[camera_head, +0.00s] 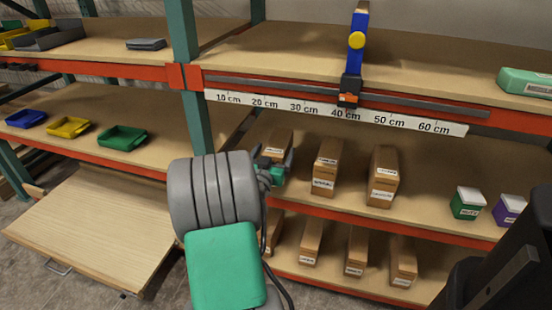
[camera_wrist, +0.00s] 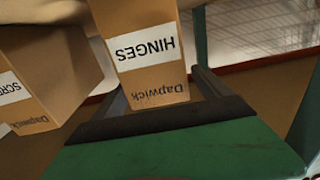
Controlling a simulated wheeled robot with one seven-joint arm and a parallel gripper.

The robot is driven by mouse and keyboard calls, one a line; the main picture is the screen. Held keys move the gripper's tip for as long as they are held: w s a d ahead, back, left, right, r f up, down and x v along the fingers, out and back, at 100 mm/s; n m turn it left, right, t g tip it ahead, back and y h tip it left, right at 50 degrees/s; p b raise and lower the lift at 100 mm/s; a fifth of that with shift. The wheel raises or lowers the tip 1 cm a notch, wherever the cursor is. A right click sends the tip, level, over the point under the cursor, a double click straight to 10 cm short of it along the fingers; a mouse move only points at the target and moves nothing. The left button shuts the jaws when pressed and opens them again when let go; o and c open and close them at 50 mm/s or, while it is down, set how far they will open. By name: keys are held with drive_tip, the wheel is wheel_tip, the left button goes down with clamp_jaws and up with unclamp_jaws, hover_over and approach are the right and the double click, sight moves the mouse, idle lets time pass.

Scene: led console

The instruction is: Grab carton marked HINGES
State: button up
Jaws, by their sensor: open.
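The carton marked HINGES (camera_wrist: 140,60) is brown with a white label and shows upside down in the wrist view. The word Dapwick is printed near one edge. In the head view, a carton (camera_head: 281,138) stands on the middle shelf just behind my gripper (camera_head: 274,161), which hides its lower part; its label is not readable there. My gripper is open. In the wrist view its dark fingers lie on either side of the HINGES carton's near end. I cannot tell whether they touch it.
A carton with a label starting SCR (camera_wrist: 45,70) stands beside it in the wrist view. Two cartons (camera_head: 326,165) (camera_head: 383,175) stand to the right on the shelf (camera_head: 430,190). Several cartons (camera_head: 357,250) fill the level below. A ruler strip (camera_head: 300,107) edges the shelf above.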

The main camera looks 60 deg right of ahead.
sight(276, 144)
drive_tip(key=d, duration=0.3)
drive_tip(key=shift+w+d, duration=0.1)
drive_tip(key=shift+w, duration=0.2)
clamp_jaws()
idle(0.6)
drive_tip(key=shift+w+r, duration=0.1)
drive_tip(key=shift+r, duration=0.15)
